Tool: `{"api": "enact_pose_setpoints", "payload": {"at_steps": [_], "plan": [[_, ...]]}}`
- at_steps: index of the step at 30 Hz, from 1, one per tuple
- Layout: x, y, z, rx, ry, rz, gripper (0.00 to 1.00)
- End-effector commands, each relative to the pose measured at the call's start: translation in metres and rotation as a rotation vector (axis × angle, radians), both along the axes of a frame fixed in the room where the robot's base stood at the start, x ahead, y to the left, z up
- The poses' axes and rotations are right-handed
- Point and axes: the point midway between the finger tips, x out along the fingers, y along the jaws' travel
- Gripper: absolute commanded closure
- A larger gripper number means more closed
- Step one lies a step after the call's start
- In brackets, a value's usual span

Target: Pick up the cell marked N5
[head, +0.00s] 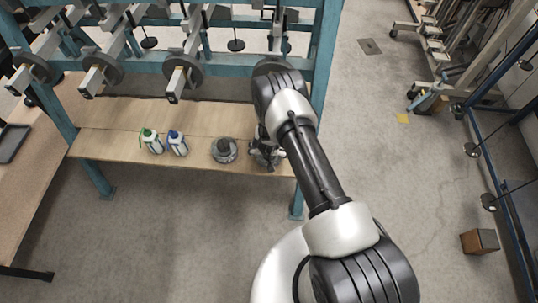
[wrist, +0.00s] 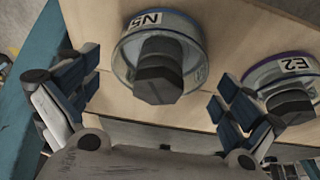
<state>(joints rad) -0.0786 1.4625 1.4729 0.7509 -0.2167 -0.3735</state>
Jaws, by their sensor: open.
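The cell marked N5 (wrist: 193,62) is a round, clear-walled cell with a blue rim, a white label and a dark blocky knob on top. It stands on the wooden shelf (wrist: 237,33) in the wrist view, its label upside down. My gripper (wrist: 156,78) is open, its two fingers spread to the left and right of the knob, with no contact seen. In the head view my gripper (head: 266,156) is at the right end of the shelf (head: 195,117), and I cannot make out N5 there.
A similar cell marked E2 (wrist: 265,72), with a purple rim, stands close by on the right in the wrist view. A blue frame post (wrist: 36,50) is near the left finger.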

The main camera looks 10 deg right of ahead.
Motion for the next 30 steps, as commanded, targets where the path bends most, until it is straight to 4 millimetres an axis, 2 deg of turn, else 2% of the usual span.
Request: {"api": "enact_pose_setpoints", "payload": {"at_steps": [4, 12, 15, 23, 30], "plan": [[0.004, -0.001, -0.009, 0.000, 0.000, -0.001, 0.00], [0.021, -0.006, -0.042, 0.001, 0.001, -0.002, 0.00], [0.024, -0.007, -0.049, -0.001, 0.000, -0.001, 0.00], [0.025, -0.007, -0.048, 0.000, 0.000, 0.000, 0.00], [0.025, -0.007, -0.048, 0.000, 0.001, 0.000, 0.15]]}}
